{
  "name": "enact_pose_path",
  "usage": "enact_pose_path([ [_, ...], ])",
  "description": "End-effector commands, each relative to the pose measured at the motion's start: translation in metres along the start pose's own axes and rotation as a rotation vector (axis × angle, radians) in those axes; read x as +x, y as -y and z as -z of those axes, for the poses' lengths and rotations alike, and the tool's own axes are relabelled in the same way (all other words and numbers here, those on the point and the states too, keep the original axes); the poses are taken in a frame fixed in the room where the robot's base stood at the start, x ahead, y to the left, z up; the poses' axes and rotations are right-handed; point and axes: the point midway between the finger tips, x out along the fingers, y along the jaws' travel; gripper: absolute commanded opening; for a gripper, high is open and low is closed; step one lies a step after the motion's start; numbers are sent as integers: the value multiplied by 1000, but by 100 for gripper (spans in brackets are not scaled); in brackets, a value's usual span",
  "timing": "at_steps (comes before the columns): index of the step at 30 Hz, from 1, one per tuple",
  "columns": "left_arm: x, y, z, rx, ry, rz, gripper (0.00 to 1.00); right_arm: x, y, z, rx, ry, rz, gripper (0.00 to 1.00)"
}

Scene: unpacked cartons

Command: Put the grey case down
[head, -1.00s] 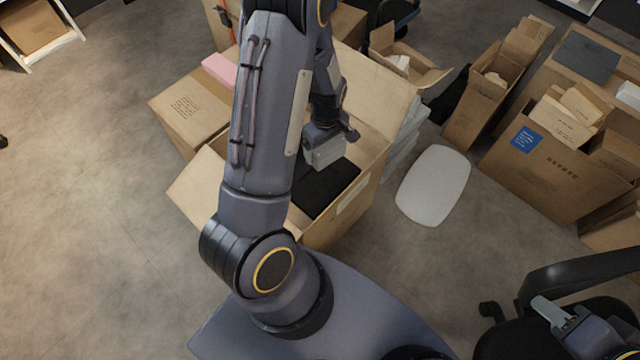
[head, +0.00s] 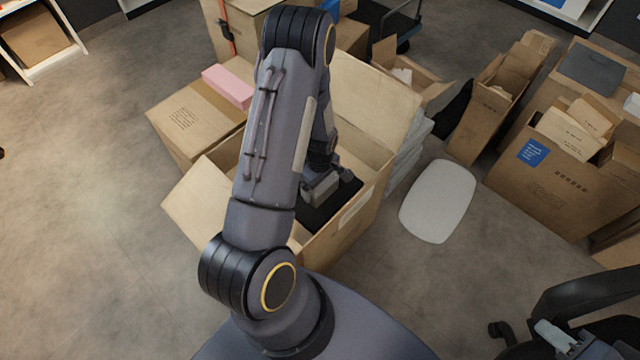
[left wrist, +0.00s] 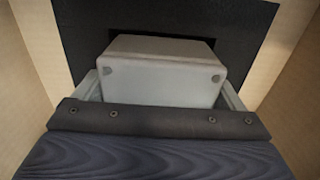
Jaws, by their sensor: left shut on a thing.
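The grey case (left wrist: 165,70) is a light grey box with rounded edges, held between the fingers of my left gripper (left wrist: 163,92) in the left wrist view. In the head view the case (head: 321,188) shows at the end of my left arm, inside an open carton (head: 372,205). My left gripper (head: 322,178) is shut on it. A dark surface (left wrist: 85,30) lies under the case inside the carton; whether the case touches it I cannot tell. My right gripper (head: 560,338) shows at the lower right of the head view; its fingertips are unclear.
The carton's flaps (head: 205,195) stand out to the left and at the back. A closed carton (head: 190,120) with a pink block (head: 228,86) stands to the left. A white rounded panel (head: 438,200) lies on the floor to the right. Open cartons (head: 545,170) stand further right.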

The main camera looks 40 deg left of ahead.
Motion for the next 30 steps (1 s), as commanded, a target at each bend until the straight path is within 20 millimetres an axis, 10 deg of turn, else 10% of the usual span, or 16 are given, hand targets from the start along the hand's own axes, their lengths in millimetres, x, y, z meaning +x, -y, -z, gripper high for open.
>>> enact_pose_path([
  [19, 12, 0, 0, 1, -1, -1, 65, 8, -4, -4, 0, 0, 0, 36],
  [20, 13, 0, 0, 1, 0, 0, 95, 9, -4, -4, 0, 0, 0, 36],
  [21, 13, 0, 0, 1, 0, 0, 100, 9, -4, -4, 0, 0, 0, 36],
  [30, 11, 2, 0, -2, 1, 4, 100, 7, -3, -3, 0, 0, 0, 36],
])
